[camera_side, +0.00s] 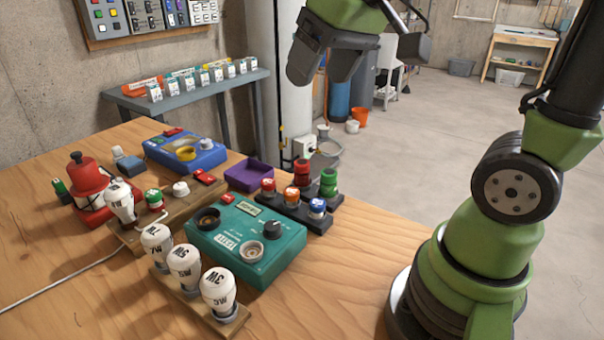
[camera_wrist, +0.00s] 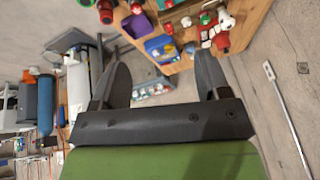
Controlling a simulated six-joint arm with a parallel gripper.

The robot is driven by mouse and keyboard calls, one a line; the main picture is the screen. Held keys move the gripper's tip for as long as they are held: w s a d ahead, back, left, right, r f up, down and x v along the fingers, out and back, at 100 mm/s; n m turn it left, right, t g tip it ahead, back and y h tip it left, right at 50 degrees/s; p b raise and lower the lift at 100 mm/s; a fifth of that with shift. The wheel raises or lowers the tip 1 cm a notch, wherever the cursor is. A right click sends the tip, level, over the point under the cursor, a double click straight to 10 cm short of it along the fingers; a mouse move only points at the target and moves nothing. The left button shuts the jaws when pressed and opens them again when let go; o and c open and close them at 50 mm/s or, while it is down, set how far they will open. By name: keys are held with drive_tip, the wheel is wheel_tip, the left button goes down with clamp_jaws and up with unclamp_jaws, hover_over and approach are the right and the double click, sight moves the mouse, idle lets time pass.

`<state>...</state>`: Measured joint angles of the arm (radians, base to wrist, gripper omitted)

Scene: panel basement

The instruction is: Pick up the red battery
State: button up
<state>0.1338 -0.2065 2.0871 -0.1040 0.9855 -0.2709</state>
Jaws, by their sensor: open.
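In the side view, a tall red battery (camera_side: 302,174) stands upright at the back of a dark holder (camera_side: 294,212) on the wooden table. A shorter red-topped cylinder (camera_side: 268,190) stands in the holder's left part. A green battery (camera_side: 328,182), an orange-topped one (camera_side: 291,197) and a blue-topped one (camera_side: 317,209) stand in it too. My gripper (camera_side: 322,72) is open and empty, high above and behind the holder. In the wrist view, my gripper (camera_wrist: 161,65) shows spread jaws with nothing between them. The red battery (camera_wrist: 105,12) appears there at the top left, beyond the jaws.
A teal tester (camera_side: 285,250) is left of the holder, and a purple tray (camera_side: 248,175) is behind it. White bulbs (camera_side: 218,290) stand in a wooden rack at the front. A blue tester (camera_side: 190,150) and a red device (camera_side: 88,178) are farther left.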

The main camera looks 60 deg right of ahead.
drive_tip(key=w+d+f+n+g, duration=0.1)
drive_tip(key=w+d+f+g, duration=0.1)
drive_tip(key=w+d+f, duration=0.5)
drive_tip(key=n+g, duration=0.3)
hover_over(302, 161)
drive_tip(key=shift+h, duration=0.3)
drive_tip(key=f, duration=1.1)
drive_tip(key=shift+s+a+f, duration=0.15)
drive_tip(key=shift+s, duration=0.1)
wheel_tip(302, 161, down, 4)
drive_tip(key=shift+f, duration=0.25)
drive_tip(key=f, duration=0.5)
drive_tip(key=shift+w+f, duration=0.25)
drive_tip(key=shift+f, duration=0.1)
drive_tip(key=c, duration=1.1)
